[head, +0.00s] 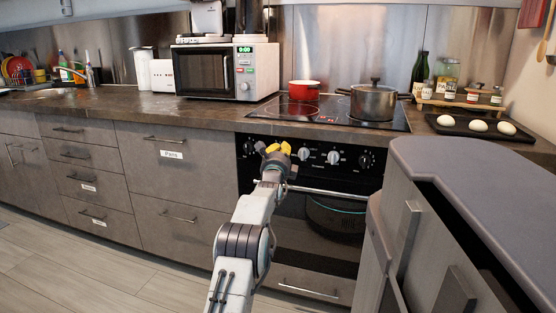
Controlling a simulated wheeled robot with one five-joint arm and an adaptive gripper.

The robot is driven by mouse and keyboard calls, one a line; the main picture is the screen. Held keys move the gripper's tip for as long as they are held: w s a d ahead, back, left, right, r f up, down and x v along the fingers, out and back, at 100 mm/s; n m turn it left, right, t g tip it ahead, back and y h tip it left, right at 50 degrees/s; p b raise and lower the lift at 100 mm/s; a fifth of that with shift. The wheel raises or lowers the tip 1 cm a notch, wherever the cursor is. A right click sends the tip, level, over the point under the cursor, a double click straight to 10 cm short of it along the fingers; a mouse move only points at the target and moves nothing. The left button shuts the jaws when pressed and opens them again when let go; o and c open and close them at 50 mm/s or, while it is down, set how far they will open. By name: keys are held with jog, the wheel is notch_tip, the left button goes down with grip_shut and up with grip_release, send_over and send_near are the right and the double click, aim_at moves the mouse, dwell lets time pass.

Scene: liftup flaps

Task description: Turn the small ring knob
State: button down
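The black oven control panel (318,157) runs under the front edge of the counter. Light silver knobs show on it, one left of centre (304,155) and one nearer the middle (333,157). A darker knob (366,161) is at the right end and another (248,149) at the left end. I cannot read which one is the small ring knob. My gripper (273,148), with yellow fingertips, is in front of the left part of the panel and hides what lies behind it. I cannot tell whether its fingers touch a knob or how far apart they are.
The oven handle (325,193) runs below the panel. A red pot (304,91) and a lidded steel pot (373,101) stand on the black hob (325,112). A grey-topped cabinet (455,165) with handles stands close on the right. Floor (100,270) is clear at left.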

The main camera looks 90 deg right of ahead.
jog(key=a+f, duration=0.2)
jog(key=a, duration=0.9)
jog(key=shift+w+a, duration=0.35)
jog(key=shift+w, duration=0.1)
jog(key=shift+r, duration=0.1)
